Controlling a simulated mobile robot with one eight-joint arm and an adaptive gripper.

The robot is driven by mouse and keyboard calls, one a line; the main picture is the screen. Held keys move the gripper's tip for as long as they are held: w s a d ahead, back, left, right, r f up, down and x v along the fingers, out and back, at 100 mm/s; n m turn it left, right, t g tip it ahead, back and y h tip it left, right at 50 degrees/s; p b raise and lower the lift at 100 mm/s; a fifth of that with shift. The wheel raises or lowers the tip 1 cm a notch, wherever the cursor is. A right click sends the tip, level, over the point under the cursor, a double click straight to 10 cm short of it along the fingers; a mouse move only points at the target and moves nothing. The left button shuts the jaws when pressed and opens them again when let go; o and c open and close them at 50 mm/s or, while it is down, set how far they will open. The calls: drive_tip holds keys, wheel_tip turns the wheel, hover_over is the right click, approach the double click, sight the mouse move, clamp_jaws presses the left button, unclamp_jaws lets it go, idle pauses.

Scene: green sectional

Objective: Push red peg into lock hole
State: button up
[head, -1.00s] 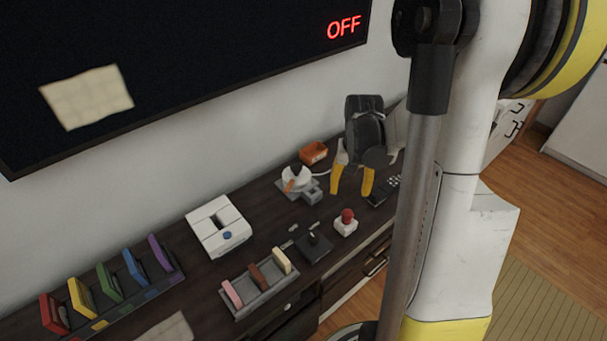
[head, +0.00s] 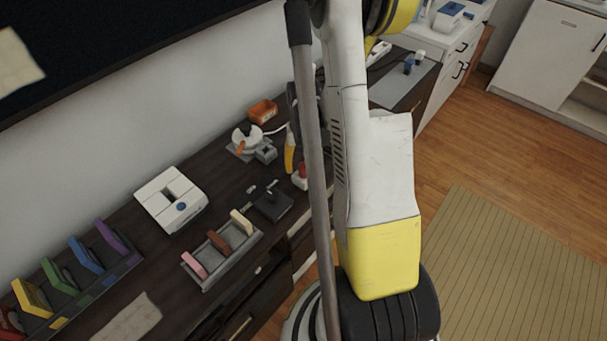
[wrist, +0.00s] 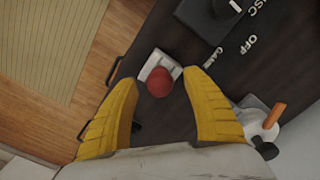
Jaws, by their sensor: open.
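A red round-topped peg (head: 302,171) stands on a small white base (head: 299,183) near the front edge of the dark cabinet top. In the wrist view the red top (wrist: 160,82) lies between the two yellow fingertips of my gripper (wrist: 161,80), which are apart, with a gap on each side. In the head view only one yellow finger shows; my arm hides the rest. No lock hole is clearly seen. A grey-white device (head: 247,137) with an orange lever and a small grey block (head: 266,153) stands behind and to the left of the peg.
A black knob on a dark plate (head: 271,205) stands beside the peg. A tray of colored pieces (head: 222,258), a white box (head: 171,198) and a colored rack (head: 80,275) are further left. An orange bin (head: 263,111) is by the wall. Wood floor is open on the right.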

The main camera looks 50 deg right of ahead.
drive_tip(key=shift+f, duration=0.1)
drive_tip(key=c, duration=1.2)
drive_tip(key=shift+c, duration=0.2)
